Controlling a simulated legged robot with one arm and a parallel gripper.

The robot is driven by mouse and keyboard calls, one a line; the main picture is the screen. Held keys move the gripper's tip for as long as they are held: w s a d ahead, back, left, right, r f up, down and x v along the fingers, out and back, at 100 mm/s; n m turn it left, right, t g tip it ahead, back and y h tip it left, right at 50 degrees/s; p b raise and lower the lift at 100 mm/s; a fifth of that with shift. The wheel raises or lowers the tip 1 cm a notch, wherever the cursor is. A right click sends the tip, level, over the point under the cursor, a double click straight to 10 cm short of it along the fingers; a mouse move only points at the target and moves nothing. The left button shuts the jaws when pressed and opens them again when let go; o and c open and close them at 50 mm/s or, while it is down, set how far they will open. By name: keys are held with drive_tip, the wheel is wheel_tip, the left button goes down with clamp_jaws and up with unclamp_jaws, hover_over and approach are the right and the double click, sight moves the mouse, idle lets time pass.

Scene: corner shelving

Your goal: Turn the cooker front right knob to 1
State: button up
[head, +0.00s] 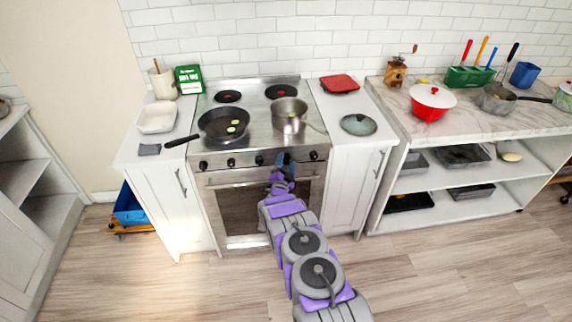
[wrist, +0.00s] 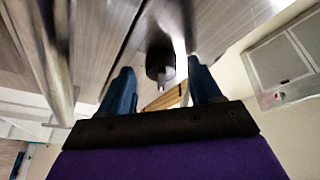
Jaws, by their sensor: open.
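The cooker (head: 264,187) stands in the middle of the head view, with a row of dark knobs along its front panel. My gripper (head: 284,159) is at this panel, right of the middle, and hides part of the row. The rightmost knob (head: 314,155) shows clear of it. In the wrist view my gripper (wrist: 160,82) is open, with its two blue fingers apart. A dark knob (wrist: 160,62) with a pale tip lies between and just beyond the fingers. I cannot tell if they touch it, or read its setting.
A frying pan (head: 224,123) and a saucepan (head: 290,115) stand on the cooktop. The oven handle (head: 250,183) runs below the knobs and shows close at left in the wrist view (wrist: 45,60). White counters flank the cooker. The floor in front is clear.

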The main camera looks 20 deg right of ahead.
drive_tip(key=shift+a, duration=0.1)
drive_tip(key=p+v, duration=0.3)
drive_tip(key=v, duration=1.4)
drive_tip(key=shift+s, duration=0.15)
drive_tip(key=shift+a+r, duration=0.1)
